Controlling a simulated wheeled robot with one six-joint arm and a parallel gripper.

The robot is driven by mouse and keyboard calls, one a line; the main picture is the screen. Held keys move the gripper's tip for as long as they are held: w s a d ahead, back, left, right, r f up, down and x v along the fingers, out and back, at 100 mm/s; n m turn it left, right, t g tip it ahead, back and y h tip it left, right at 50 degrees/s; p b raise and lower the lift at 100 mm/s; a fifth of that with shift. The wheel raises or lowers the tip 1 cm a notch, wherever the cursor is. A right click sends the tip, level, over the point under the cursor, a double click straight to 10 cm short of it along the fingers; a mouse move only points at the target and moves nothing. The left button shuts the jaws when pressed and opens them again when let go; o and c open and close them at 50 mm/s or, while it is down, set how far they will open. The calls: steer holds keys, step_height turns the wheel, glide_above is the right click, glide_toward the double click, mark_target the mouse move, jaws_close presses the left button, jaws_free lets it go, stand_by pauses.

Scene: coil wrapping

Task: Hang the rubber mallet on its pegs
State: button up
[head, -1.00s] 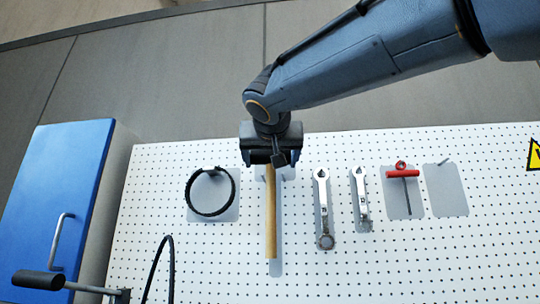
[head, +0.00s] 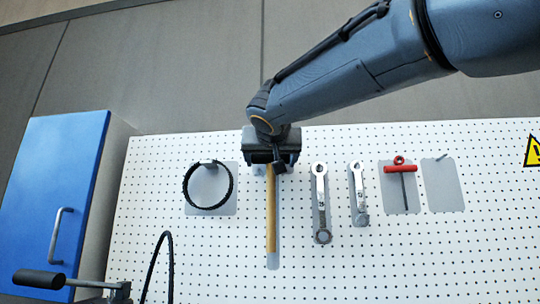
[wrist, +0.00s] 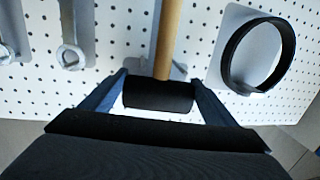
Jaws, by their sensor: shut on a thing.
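The rubber mallet has a black cylindrical head and a light wooden handle (head: 271,215). The handle hangs straight down in front of a narrow grey backing plate (head: 273,262) on the pegboard. My gripper (head: 271,156) is at the top of the handle and hides most of the head in the head view. In the wrist view the black mallet head (wrist: 160,96) sits between the two fingers, and my gripper (wrist: 160,92) is shut on it. The handle runs away from the head along the board. The pegs are hidden, so I cannot tell whether the head rests on them.
On the white pegboard (head: 330,275), a black ring (head: 187,190) hangs left of the mallet. Two wrenches (head: 321,205) (head: 358,190) and a red T-handle tool (head: 401,169) hang to the right. A grey plate (head: 443,190) with a peg is empty. A blue cabinet (head: 50,180) stands left.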

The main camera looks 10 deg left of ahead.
steer(key=shift+w+f+b, duration=0.1)
steer(key=shift+w+b, duration=0.4)
steer(key=shift+w, duration=0.05)
steer(key=shift+f+b, duration=0.2)
steer(key=shift+b, duration=0.15)
steer(key=shift+f+b, duration=0.2)
steer(key=shift+b, duration=0.2)
steer(key=o, duration=1.7)
steer(key=shift+c, duration=0.2)
steer(key=shift+f, duration=0.15)
steer(key=shift+s, duration=0.1)
steer(key=b+v, duration=0.2)
steer(key=v, duration=0.5)
steer(key=shift+s, duration=0.3)
